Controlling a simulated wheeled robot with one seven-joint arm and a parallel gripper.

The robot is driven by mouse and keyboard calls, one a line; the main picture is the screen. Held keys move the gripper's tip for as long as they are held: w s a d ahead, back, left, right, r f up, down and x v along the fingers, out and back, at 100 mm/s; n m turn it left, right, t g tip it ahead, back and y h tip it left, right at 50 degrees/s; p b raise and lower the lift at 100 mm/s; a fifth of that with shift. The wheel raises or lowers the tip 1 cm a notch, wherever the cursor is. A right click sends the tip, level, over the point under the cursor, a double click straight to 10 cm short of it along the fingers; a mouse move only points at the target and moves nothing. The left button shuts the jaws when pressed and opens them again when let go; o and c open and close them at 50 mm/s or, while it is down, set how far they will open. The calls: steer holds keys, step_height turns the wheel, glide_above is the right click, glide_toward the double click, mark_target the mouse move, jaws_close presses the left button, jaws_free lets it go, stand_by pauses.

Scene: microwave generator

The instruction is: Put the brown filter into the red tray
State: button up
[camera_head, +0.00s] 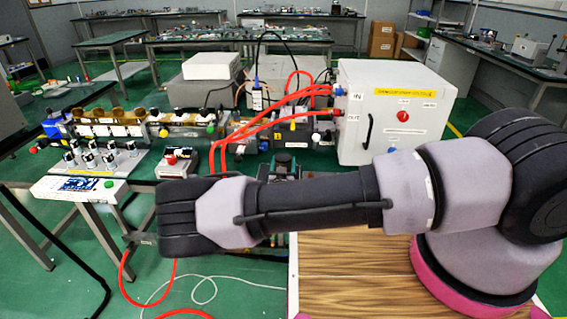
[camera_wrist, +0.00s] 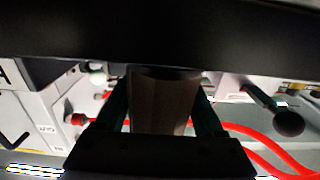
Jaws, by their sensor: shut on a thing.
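A brown filter (camera_wrist: 162,102) stands between the two dark green fingers of my gripper (camera_wrist: 163,88) in the wrist view. The fingers press on its left and right sides, and a dark edge covers its top. In the head view my own arm hides the gripper's grasp, so the held filter cannot be made out there. I cannot make out a red tray in either view.
A white cabinet (camera_head: 388,135) with a red knob and red hoses (camera_head: 270,112) stands behind my arm. The bench at left bears a rail of brown and metal fittings (camera_head: 125,115), a panel of knobs (camera_head: 98,160) and a small meter (camera_head: 177,162). Red hose (camera_wrist: 262,138) shows in the wrist view.

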steer(key=shift+f, duration=0.1)
steer(key=o, duration=1)
steer(key=shift+f, duration=0.1)
steer(key=o, duration=0.4)
